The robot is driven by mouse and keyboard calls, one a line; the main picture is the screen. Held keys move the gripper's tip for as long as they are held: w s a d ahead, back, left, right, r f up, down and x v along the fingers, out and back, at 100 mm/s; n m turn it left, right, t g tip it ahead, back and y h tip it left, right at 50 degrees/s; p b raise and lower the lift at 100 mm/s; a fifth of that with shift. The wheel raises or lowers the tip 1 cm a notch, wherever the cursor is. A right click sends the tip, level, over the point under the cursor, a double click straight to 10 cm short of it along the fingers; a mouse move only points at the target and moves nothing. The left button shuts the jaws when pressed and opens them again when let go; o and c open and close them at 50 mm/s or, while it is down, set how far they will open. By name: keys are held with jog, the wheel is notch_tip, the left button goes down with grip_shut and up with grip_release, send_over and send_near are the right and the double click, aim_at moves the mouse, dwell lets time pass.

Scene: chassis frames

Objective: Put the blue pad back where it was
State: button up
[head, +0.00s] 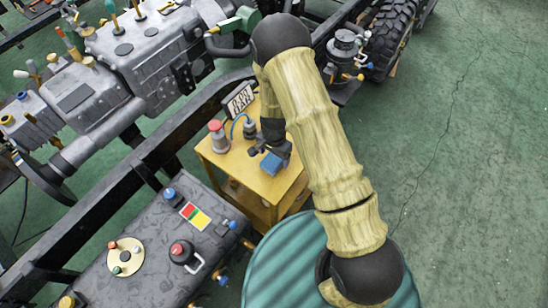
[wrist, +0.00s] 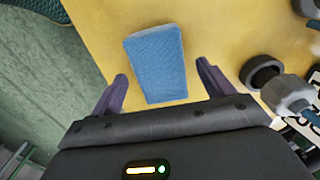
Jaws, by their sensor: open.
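The blue pad (wrist: 156,62) lies on the yellow top of a small stand (wrist: 215,20), with its long side pointing away from my gripper in the wrist view. My gripper (wrist: 160,85) is open, with one finger to the left and one to the right of the pad's near end. I cannot tell how high the fingers are above the top. In the head view the blue pad (head: 272,164) shows just below my gripper (head: 274,152), near the right part of the yellow stand (head: 222,166). Nothing is held.
A red-topped button (head: 217,136), a grey cylinder with a blue hose (head: 249,130) and a small display (head: 239,99) stand on the yellow top. A dark panel with knobs (head: 150,220) is at the lower left. Green floor (head: 470,150) is open at right.

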aim_at(274, 158)
notch_tip(274, 158, up, 10)
jog(key=shift+b, duration=0.3)
jog(key=shift+r, duration=0.1)
dwell(0.6)
jog(key=s+d+r+n+t, duration=0.1)
jog(key=s+d+r+n, duration=0.2)
jog(key=s+d+r, duration=0.3)
jog(key=s+d+r+n+t, duration=0.1)
jog(key=s+d+r+n, duration=0.3)
jog(key=r, duration=0.8)
jog(key=s+d, duration=0.2)
jog(key=d, duration=0.1)
jog(key=shift+s+d+n+t, duration=0.2)
jog(key=shift+d+n+t, duration=0.1)
